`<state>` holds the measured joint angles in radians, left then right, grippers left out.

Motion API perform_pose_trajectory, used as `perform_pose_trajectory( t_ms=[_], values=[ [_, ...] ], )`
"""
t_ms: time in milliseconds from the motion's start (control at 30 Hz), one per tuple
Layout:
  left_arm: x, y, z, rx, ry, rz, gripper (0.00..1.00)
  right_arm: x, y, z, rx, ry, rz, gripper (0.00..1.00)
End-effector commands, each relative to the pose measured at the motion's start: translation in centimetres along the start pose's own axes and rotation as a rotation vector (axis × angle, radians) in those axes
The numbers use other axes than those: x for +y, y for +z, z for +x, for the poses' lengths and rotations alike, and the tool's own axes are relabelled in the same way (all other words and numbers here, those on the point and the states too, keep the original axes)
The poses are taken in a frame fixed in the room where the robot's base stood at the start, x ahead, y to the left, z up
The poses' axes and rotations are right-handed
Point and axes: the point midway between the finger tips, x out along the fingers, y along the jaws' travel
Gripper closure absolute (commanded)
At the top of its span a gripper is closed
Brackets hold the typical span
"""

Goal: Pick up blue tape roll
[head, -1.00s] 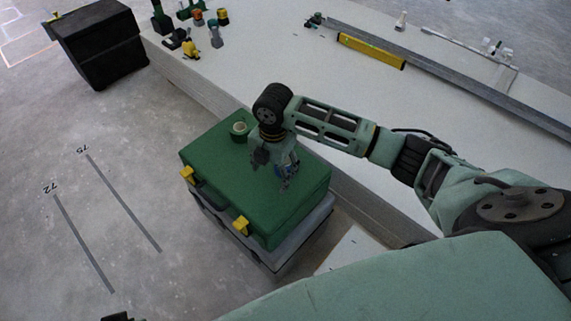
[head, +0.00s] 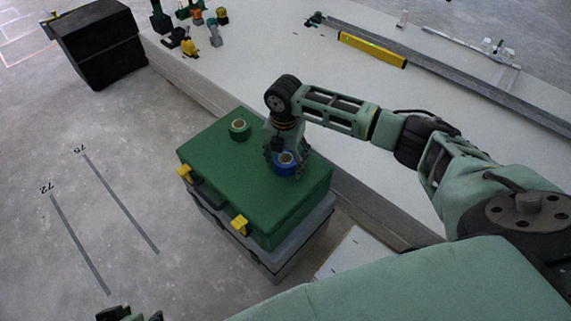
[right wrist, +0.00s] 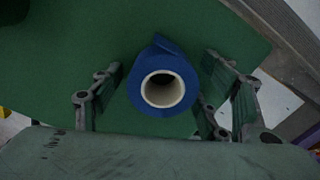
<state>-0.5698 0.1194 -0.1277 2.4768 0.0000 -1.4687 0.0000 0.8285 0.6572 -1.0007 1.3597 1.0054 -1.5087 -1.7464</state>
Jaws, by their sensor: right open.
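The blue tape roll (head: 284,161) lies on the green case (head: 232,185), near its right part. In the right wrist view the roll (right wrist: 163,84) shows its pale core, between the two fingers. My right gripper (head: 288,170) is open around the roll in the head view. Its fingers (right wrist: 160,95) stand on either side with a gap at the left and a smaller one at the right. Part of the roll is hidden by the gripper in the head view. My left gripper shows only as a dark bit at the bottom edge of the head view.
A green tape roll (head: 240,129) lies on the same case. The case has yellow latches (head: 241,224) and rests on a grey case (head: 268,262). A long white panel (head: 300,70) lies behind, with tools and a yellow level (head: 372,49). A black box (head: 98,44) stands far left.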

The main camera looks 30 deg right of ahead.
Motion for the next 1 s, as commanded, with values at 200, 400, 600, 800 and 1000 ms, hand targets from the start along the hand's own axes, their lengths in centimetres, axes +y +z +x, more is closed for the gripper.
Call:
perform_pose_trajectory(
  t_ms=[200, 400, 600, 800, 1000],
  values=[
    [0.07, -0.49, 0.07, 0.02, 0.001, 0.001, 0.6, 0.04, -0.02, 0.25, 0.0, 0.001, 0.0, 0.32],
    [0.06, -0.47, 0.07, 0.019, 0.001, 0.0, 0.6, 0.04, -0.04, 0.24, 0.0, 0.001, 0.0, 0.43],
    [0.05, -0.46, 0.06, 0.019, 0.001, 0.0, 0.6, 0.04, -0.05, 0.24, 0.0, 0.001, 0.0, 0.61],
    [0.04, -0.46, 0.06, 0.019, 0.001, 0.0, 0.6, 0.05, -0.05, 0.23, 0.0, 0.001, 0.0, 0.78],
    [0.03, -0.46, 0.05, 0.019, 0.001, 0.0, 0.6, 0.07, -0.03, 0.2, 0.0, 0.002, 0.0, 0.82]
  ],
)
